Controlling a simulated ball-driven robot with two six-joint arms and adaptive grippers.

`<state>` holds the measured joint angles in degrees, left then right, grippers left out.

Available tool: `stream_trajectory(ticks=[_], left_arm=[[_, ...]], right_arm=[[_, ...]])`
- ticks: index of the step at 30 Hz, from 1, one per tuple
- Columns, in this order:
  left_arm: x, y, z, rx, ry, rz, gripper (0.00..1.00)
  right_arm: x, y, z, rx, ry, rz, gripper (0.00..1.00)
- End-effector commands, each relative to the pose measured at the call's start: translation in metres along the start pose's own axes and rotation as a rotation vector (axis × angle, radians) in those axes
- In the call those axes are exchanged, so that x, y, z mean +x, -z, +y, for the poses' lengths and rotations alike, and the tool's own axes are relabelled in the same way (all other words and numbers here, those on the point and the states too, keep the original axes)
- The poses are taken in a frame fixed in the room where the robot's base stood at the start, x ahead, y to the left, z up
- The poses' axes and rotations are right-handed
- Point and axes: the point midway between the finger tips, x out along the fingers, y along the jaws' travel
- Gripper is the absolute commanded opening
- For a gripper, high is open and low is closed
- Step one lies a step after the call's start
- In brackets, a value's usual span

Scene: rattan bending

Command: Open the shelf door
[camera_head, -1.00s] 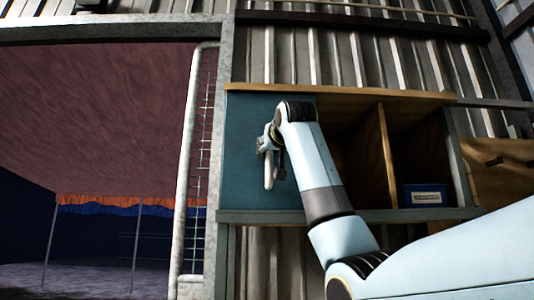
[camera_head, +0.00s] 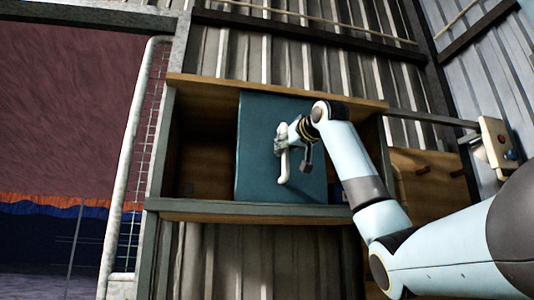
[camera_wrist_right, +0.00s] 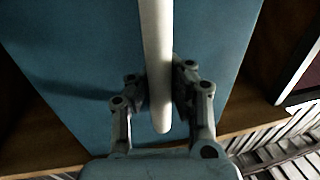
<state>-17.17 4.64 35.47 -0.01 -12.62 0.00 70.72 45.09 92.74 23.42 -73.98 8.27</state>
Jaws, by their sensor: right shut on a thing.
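The wooden shelf (camera_head: 210,82) hangs on the corrugated wall in the head view. Its flat teal door (camera_head: 256,165) stands across the middle and right part, and the left compartment (camera_head: 201,150) is uncovered and looks empty. The door carries a pale vertical bar handle (camera_head: 284,168). My right gripper (camera_head: 281,147) is shut on this handle near its upper part. In the right wrist view the handle (camera_wrist_right: 156,45) runs between the two fingers of the gripper (camera_wrist_right: 162,92), with the teal door (camera_wrist_right: 90,60) behind. The left gripper is not in view.
A white-framed mesh panel (camera_head: 125,190) stands left of the shelf. A box with coloured buttons (camera_head: 495,143) is on the right wall. A wooden board (camera_head: 430,185) with pegs is right of the shelf.

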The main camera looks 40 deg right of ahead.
Motion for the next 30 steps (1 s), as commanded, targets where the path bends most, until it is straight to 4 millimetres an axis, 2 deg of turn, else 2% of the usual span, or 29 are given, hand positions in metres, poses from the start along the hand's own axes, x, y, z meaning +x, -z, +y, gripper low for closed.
stream_trajectory(ticks=[1,5,16,17,24,30], left_arm=[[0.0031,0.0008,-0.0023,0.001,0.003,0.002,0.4],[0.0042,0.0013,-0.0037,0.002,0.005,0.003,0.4],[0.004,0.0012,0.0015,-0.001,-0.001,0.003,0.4],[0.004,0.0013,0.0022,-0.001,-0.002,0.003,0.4],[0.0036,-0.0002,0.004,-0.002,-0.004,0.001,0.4],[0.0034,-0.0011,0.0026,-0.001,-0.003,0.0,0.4]], right_arm=[[0.0006,-0.0077,0.0051,-0.002,-0.001,-0.019,0.0],[-0.0006,-0.007,0.0118,-0.002,-0.001,-0.019,0.0],[-0.0008,-0.0062,0.0123,-0.001,0.002,-0.018,0.0],[-0.0008,-0.0063,0.0123,-0.001,0.002,-0.018,0.14],[-0.0017,-0.0034,0.013,-0.001,0.0,-0.011,0.44],[-0.0021,-0.0021,0.0133,-0.001,-0.001,-0.008,0.44]])
